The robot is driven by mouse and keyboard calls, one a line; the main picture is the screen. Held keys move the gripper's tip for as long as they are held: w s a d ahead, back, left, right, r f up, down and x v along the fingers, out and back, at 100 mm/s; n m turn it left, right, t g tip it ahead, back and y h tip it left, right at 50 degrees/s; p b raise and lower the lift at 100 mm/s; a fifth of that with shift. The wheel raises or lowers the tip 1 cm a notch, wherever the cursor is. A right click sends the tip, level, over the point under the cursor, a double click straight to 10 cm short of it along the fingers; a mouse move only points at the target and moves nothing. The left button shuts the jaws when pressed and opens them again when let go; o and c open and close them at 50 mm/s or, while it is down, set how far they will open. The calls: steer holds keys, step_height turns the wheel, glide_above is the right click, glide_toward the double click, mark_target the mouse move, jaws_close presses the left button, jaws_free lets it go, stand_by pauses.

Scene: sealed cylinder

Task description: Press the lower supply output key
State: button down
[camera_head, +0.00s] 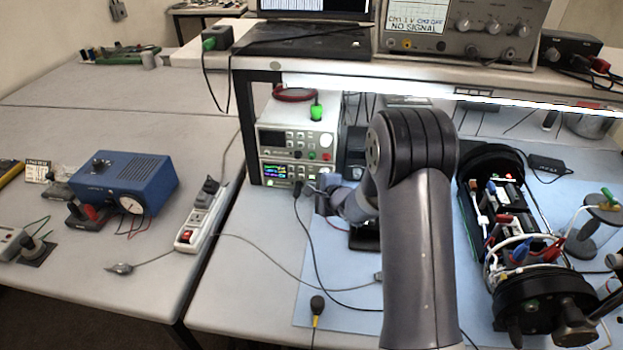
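Two bench power supplies are stacked under the shelf at the left end of the bench. The lower supply (283,173) has a lit, coloured display and small keys on its front. Its output key is too small to make out. The upper supply (297,133) sits on it, with a dark display and red and green terminals. My arm reaches up from the bottom of the picture and bends back down behind its elbow. My gripper (308,190) is at the lower right of the lower supply's front, very near it. Its fingers are small and partly hidden, and contact cannot be told.
A black cylinder assembly (490,300) with wires lies to the right on a blue mat (335,285). A white power strip (203,218) and a blue box (125,182) stand to the left. Black cables cross the bench below the supplies. The shelf (350,65) overhangs them.

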steer(key=shift+w+p, duration=0.2)
steer(key=shift+p, duration=0.1)
steer(key=shift+w+d, duration=0.1)
steer(key=shift+w, duration=0.1)
steer(key=shift+w+d+p, duration=0.1)
steer(key=shift+w+p, duration=0.25)
steer(key=shift+p, duration=0.25)
stand_by(0.3)
steer(key=shift+s, duration=0.75)
steer(key=shift+s+a+b, duration=0.2)
steer(key=shift+s, duration=0.65)
steer(key=shift+s+a+b, duration=0.2)
steer(key=shift+s+a, duration=0.05)
steer(key=shift+s, duration=0.55)
steer(key=shift+s+a+b, duration=0.2)
steer(key=shift+s, duration=0.65)
steer(key=shift+w, duration=0.15)
